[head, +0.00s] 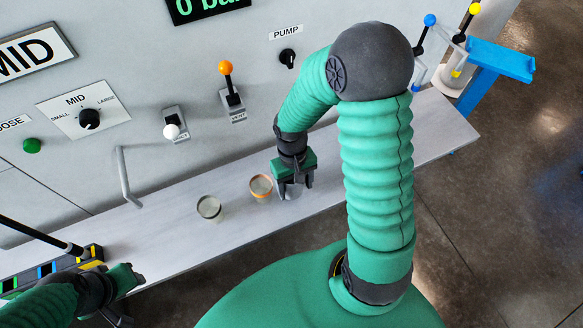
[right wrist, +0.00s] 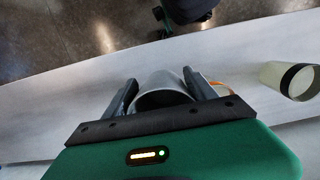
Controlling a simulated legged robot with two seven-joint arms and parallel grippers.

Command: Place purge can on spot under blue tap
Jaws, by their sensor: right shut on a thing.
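My right gripper (head: 293,180) is shut on a plain grey can at the shelf, right of two banded cups. In the right wrist view the grey can (right wrist: 163,88) sits between the two fingers of the right gripper (right wrist: 163,92), its open rim facing the camera. The blue tap (head: 430,20) has a blue ball on its lever, at the upper right by the wall panel. A spot under it cannot be made out; my right arm covers part of that area. My left gripper (head: 128,281) is at the lower left, empty as far as I see.
On the shelf (head: 170,245) stand an orange-banded cup (head: 261,187) and a black-banded cup (head: 209,208). A bent metal spout (head: 126,180) juts out left of them. A yellow tap (head: 474,9) stands beside the blue one, near a blue bracket (head: 500,60).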

